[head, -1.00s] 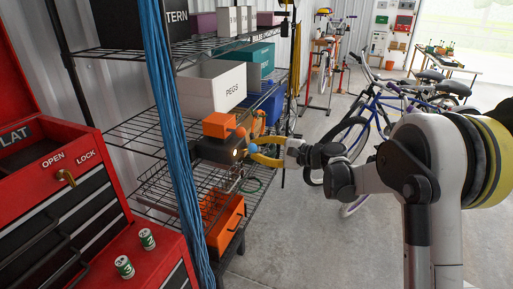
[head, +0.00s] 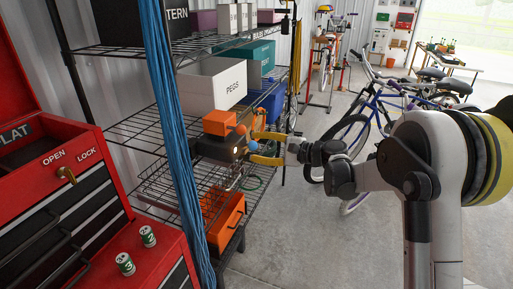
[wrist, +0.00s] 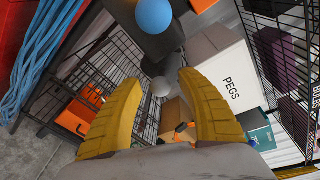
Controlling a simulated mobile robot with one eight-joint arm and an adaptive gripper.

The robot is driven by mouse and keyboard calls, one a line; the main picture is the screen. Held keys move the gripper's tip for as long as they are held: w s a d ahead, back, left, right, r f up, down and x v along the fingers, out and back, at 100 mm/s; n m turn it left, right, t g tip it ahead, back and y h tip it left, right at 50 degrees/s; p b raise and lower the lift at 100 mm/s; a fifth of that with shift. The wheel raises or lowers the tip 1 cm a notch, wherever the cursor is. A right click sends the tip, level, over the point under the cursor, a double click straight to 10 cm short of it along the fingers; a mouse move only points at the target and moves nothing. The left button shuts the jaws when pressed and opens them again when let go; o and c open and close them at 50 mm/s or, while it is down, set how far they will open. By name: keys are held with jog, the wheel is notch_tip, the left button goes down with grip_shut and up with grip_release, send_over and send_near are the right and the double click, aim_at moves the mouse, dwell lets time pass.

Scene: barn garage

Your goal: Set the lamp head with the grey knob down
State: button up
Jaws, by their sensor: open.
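My gripper (wrist: 160,82) is open, with its two yellow fingers spread. A grey knob (wrist: 162,87) shows between the fingertips in the wrist view, with no finger clearly touching it. A blue knob (wrist: 153,15) stands beyond it on a dark body (wrist: 125,35). In the head view my gripper (head: 254,146) reaches in from the right to a dark lamp head (head: 214,148) with a lit spot, on the wire shelf. The blue knob (head: 252,145) and an orange knob (head: 241,130) are beside it. The grey knob's lamp head is hard to make out there.
An orange block (head: 219,123) sits at the dark lamp head. The white PEGS bin (head: 213,84) is behind on the shelf (head: 133,127). An orange bin (head: 225,218) is lower down. Blue cables (head: 167,130) hang in front.

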jog(key=v, duration=1.2)
jog(key=shift+s, duration=0.1)
